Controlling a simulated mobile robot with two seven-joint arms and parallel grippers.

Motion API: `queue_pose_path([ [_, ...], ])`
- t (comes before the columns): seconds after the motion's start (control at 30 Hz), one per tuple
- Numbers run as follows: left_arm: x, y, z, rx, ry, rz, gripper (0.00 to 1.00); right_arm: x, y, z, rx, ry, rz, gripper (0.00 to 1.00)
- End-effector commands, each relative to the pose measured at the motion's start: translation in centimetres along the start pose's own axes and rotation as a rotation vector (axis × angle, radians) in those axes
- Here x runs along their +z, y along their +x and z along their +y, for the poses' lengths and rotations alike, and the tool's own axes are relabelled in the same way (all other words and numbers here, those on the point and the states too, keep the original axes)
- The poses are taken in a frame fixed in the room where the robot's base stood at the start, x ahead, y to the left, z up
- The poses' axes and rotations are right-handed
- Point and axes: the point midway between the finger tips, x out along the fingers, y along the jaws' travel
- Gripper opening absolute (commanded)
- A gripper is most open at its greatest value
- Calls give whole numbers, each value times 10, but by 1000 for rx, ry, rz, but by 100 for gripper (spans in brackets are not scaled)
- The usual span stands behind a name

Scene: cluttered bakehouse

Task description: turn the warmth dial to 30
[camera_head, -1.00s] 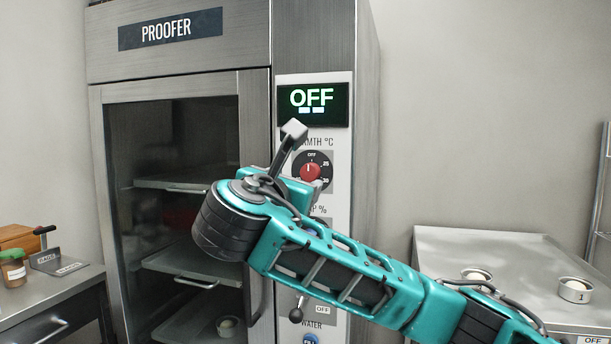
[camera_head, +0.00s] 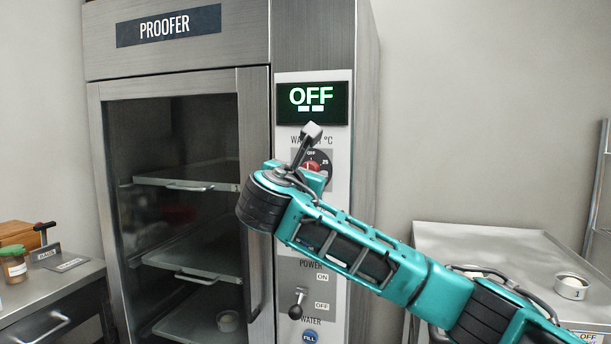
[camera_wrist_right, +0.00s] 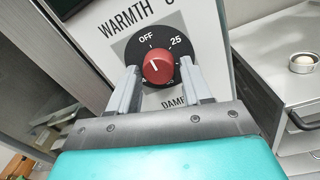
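The warmth dial (camera_wrist_right: 158,66) is a red knob on a black round plate, marked OFF and 25 in the right wrist view. Its white line points at OFF. In the head view the dial (camera_head: 313,166) is partly covered by my right wrist. The display (camera_head: 312,103) above it reads OFF. My right gripper (camera_wrist_right: 159,72) is open, with one finger on each side of the red knob; I cannot tell whether they touch it. My left gripper is out of view.
The proofer's glass door (camera_head: 180,190) and vertical handle (camera_head: 255,200) stand left of the panel. A power lever (camera_head: 296,311) and a blue FILL button (camera_head: 309,338) sit lower on the panel.

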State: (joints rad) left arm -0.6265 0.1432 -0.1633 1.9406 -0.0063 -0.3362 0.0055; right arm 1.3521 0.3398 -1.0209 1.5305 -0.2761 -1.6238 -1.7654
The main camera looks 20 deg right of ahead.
Motion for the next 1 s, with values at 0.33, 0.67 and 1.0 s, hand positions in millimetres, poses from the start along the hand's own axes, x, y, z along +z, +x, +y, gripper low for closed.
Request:
queue_pose_path([
  [0.33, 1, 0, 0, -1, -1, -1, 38, 0, 0, 0, 0, 0, 0, 15],
  [0.67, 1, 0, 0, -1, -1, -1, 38, -1, 0, 0, 0, 20, 0, 6],
  [1.0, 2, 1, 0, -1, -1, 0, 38, -2, -1, 1, 2, 201, -3, 6],
])
